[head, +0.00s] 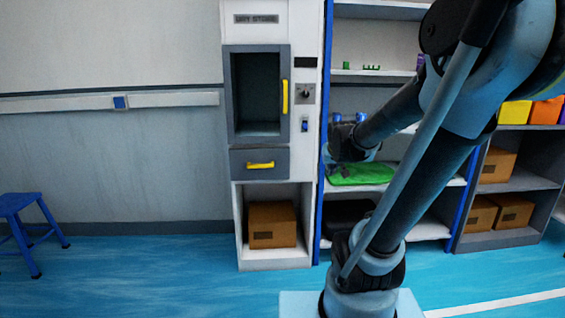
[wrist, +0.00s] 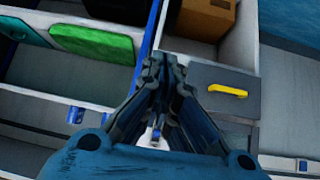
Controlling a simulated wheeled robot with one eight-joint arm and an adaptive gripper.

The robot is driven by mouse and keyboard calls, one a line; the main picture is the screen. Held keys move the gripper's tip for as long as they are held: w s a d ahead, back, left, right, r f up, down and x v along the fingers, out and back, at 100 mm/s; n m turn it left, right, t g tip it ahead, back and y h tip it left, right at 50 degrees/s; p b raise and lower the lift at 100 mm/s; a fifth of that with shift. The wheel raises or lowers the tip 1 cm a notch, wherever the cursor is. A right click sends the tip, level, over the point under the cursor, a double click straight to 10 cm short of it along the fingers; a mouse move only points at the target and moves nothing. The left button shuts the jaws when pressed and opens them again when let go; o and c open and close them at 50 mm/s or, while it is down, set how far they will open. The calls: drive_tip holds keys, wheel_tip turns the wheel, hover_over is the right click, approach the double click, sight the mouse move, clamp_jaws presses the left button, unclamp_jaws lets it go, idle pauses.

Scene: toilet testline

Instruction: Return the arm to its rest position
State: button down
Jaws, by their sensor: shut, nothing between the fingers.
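My gripper (wrist: 162,64) is shut and empty in the wrist view, with its fingertips together. In the wrist view it is in front of the edge between the shelf unit and the white cabinet. In the head view my arm comes in from the upper right and reaches out to the shelf unit, with its dark end (head: 346,142) in front of the middle shelves. The fingers are hard to make out there. No gap or contact with the shelves can be judged.
The white cabinet (head: 307,160) has a grey drawer (head: 260,164) with a yellow handle, and a box (head: 272,224) below. The blue-edged shelf unit holds a green item (head: 362,174). More boxes (head: 498,165) stand right. A blue stool (head: 22,205) stands left. Floor between is clear.

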drive_tip(key=s+f+g, duration=0.3)
drive_tip(key=s+f, duration=0.2)
drive_tip(key=s, duration=0.8)
drive_tip(key=s+d+f+g, duration=0.1)
drive_tip(key=s+f+g, duration=0.2)
drive_tip(key=s, duration=0.9)
wheel_tip(320, 180, down, 2)
drive_tip(key=shift+s+f+g, duration=0.15)
drive_tip(key=shift+s+g, duration=0.15)
drive_tip(key=shift+s, duration=0.05)
drive_tip(key=shift+w+f, duration=0.2)
drive_tip(key=shift+w, duration=0.25)
